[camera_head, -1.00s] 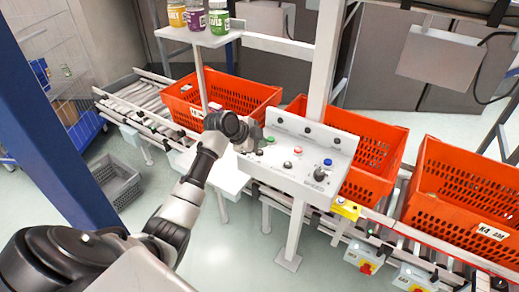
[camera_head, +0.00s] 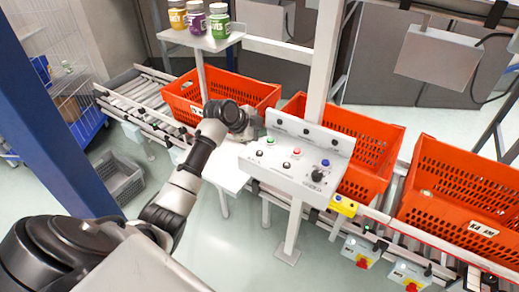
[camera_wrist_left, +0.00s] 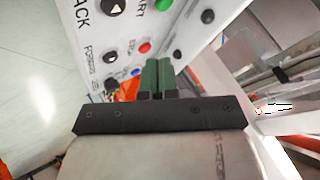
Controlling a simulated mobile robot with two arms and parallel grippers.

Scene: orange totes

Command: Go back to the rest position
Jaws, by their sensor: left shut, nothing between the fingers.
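My left arm comes in from the lower left in the head view. Its gripper (camera_head: 258,128) is at the left end of the white control panel (camera_head: 290,160), its fingers mostly hidden by the wrist. In the left wrist view the green fingers of the left gripper (camera_wrist_left: 156,78) are shut with nothing between them. They point toward the face of the panel (camera_wrist_left: 120,45), close to its red and green buttons. I cannot tell whether they touch it. My right gripper is not in view.
Orange totes (camera_head: 345,120) stand on the roller conveyor (camera_head: 140,98) behind the panel, with another tote (camera_head: 458,190) at the right. A shelf (camera_head: 205,40) holds several jars. A blue post (camera_head: 55,120) stands close on the left. A grey crate (camera_head: 118,178) lies on the floor.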

